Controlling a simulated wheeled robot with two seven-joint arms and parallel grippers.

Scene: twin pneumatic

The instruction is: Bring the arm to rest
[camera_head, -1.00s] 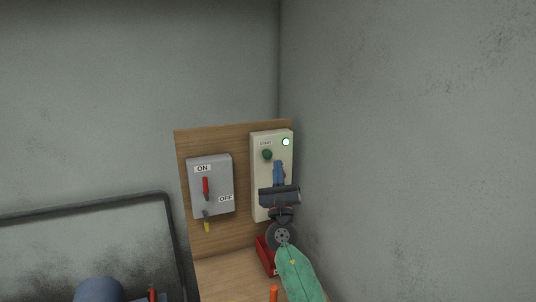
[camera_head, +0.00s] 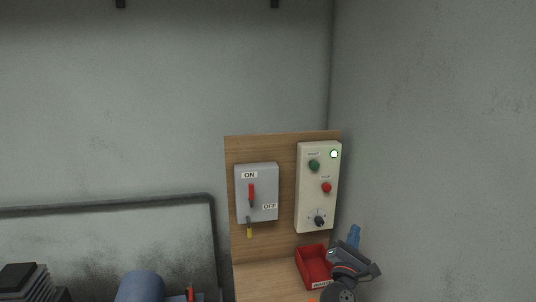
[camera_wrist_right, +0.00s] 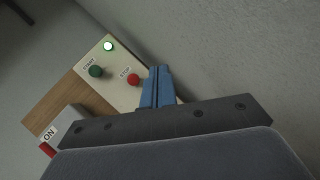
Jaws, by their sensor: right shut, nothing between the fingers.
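My right gripper (camera_head: 355,236) has blue fingers, shut and empty, at the lower right of the head view, to the right of the red bin. In the right wrist view its fingers (camera_wrist_right: 157,87) point toward the cream control box, with a gap to it that I cannot judge. The cream control box (camera_head: 304,213) has a green START button (camera_head: 314,166), a red STOP button (camera_head: 326,188), a black knob (camera_head: 319,221) and a lit lamp (camera_head: 333,154). My left gripper is not in view.
A grey switch box (camera_head: 262,188) with its red lever (camera_head: 251,192) up at ON is on the wooden board (camera_head: 285,150). A red bin (camera_head: 313,266) stands below the control box. A grey wall (camera_head: 430,150) stands close on the right. A blue rounded object (camera_head: 141,288) is at the lower left.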

